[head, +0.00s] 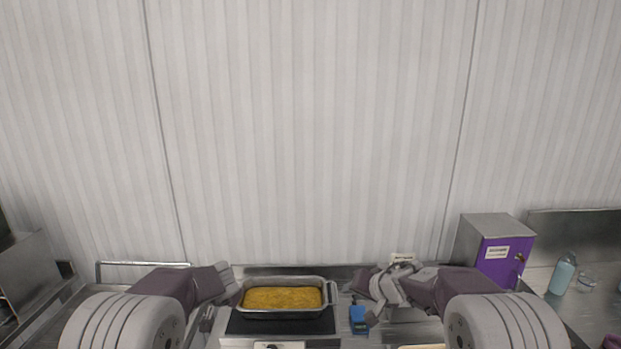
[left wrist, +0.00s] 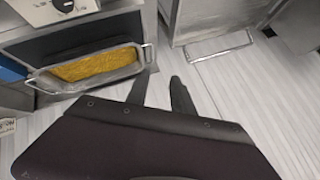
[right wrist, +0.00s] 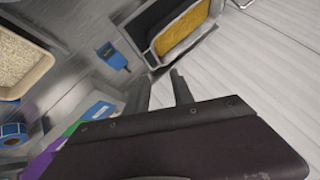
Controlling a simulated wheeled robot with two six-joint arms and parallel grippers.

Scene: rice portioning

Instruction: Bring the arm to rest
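My left gripper (left wrist: 163,72) has its two fingers apart with nothing between them. In the head view my left arm reaches in from the left and ends beside the metal pan (head: 326,297). My right gripper (right wrist: 160,73) also has its fingers apart and is empty. In the head view the right gripper (head: 362,281) is to the right of the pan, above the counter, and its fingertips are hard to make out. The pan holds a yellow-brown filling (head: 282,298) and sits on a dark-topped appliance (head: 245,326). Neither gripper appears to touch anything.
A blue device (head: 358,319) lies right of the pan. A purple-fronted box (head: 505,258) and a light-blue bottle (head: 563,274) stand at the right. A tray of pale grains (right wrist: 22,66) and a blue roll (right wrist: 12,133) show in the right wrist view. A ribbed wall (head: 310,130) closes the back.

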